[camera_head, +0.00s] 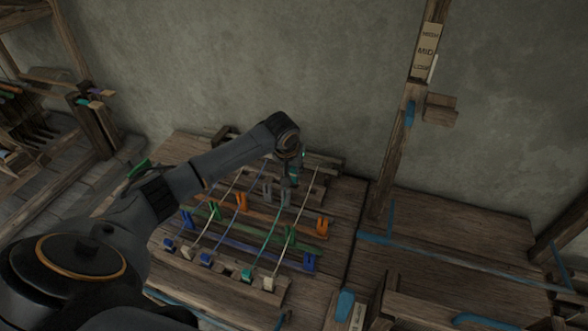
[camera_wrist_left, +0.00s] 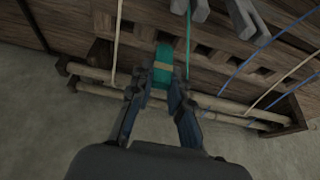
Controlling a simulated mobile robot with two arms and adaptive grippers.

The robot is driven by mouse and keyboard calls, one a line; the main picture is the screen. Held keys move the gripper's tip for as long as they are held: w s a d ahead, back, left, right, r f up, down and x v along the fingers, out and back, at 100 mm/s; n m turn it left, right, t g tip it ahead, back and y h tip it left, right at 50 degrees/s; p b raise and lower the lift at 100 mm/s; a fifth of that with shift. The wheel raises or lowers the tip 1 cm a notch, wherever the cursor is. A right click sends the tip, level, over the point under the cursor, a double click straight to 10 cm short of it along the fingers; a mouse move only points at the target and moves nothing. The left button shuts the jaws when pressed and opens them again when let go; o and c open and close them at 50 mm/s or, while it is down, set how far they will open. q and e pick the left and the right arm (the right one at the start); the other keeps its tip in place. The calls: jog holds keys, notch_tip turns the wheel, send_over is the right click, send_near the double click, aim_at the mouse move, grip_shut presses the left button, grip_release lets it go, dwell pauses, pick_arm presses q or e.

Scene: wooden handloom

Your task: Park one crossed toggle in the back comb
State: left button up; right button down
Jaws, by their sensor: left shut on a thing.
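My left gripper (camera_head: 291,178) is over the back of the loom bed. A green cord (camera_wrist_left: 188,35) runs close beside the toggle. A green cord (camera_head: 262,240) also runs to the front comb (camera_head: 215,274), where blue, pale and green toggles sit. My right gripper is out of view.
Blue, green, orange and grey forked clips (camera_head: 322,226) stand on coloured bars between the combs, with cords passing over them. A wooden post with a HIGH/MID/LOW plate (camera_head: 425,52) rises to the right. Pale rods (camera_wrist_left: 225,105) run along the comb's rear edge.

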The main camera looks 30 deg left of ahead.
aim_at(293, 175)
pick_arm(q)
jog(key=shift+f+b, duration=0.3)
jog(key=shift+f, duration=1.45)
jog(key=o, duration=0.8)
jog(key=shift+o, duration=0.2)
jog(key=shift+r, duration=0.1)
jog(key=v, duration=1.1)
jog(key=shift+s+r, duration=0.3)
jog(key=shift+r, duration=0.05)
